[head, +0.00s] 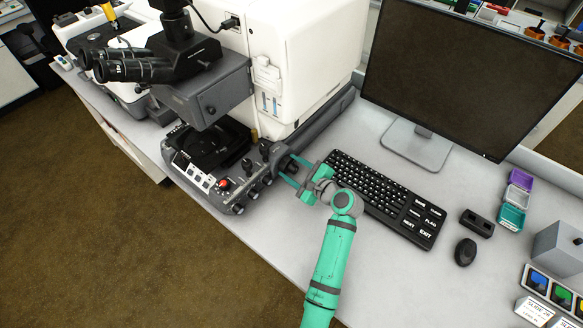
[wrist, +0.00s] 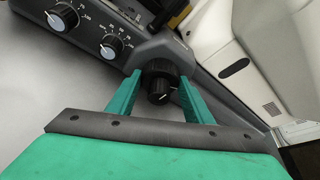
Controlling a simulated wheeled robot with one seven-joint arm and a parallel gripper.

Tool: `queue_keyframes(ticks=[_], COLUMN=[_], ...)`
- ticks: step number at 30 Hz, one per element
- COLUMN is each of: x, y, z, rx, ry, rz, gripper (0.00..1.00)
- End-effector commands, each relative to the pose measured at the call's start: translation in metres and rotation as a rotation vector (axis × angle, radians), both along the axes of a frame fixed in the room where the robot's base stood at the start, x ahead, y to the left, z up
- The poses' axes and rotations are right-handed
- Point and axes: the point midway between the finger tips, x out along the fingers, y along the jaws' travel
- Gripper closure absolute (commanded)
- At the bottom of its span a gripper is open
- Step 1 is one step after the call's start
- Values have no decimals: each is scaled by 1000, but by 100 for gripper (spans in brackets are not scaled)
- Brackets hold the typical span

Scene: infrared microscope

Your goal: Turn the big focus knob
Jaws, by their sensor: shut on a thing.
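The infrared microscope (head: 300,70) stands on the bench, with a dark control base at its front. The big focus knob (wrist: 160,78) is black and ridged, with a smaller black knob on its face. It sits on the side of the base in the wrist view. My green gripper (head: 292,174) reaches the base from the right in the head view. In the wrist view its two fingers (wrist: 158,92) lie on either side of the big knob and are shut on it. The fingers hide part of the knob in the head view.
A black keyboard (head: 388,195) lies close to the right of my gripper. A monitor (head: 470,70) stands behind it, with a mouse (head: 465,252) farther right. Smaller dials (wrist: 112,46) with white scales line the base beside the knob. Bare bench lies in front of the keyboard.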

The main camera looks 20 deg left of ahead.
Motion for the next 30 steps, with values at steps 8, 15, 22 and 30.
queue_keyframes(ticks=[8, 15, 22, 30], x=[-3, -4, -5, -4], y=[-1, 0, 0, 0], z=[-3, -4, -6, -6], rx=[-66, -136, -191, -230], ry=[-180, -372, -521, -629], rz=[-1, 0, 0, 1], gripper=[76, 76, 76, 76])
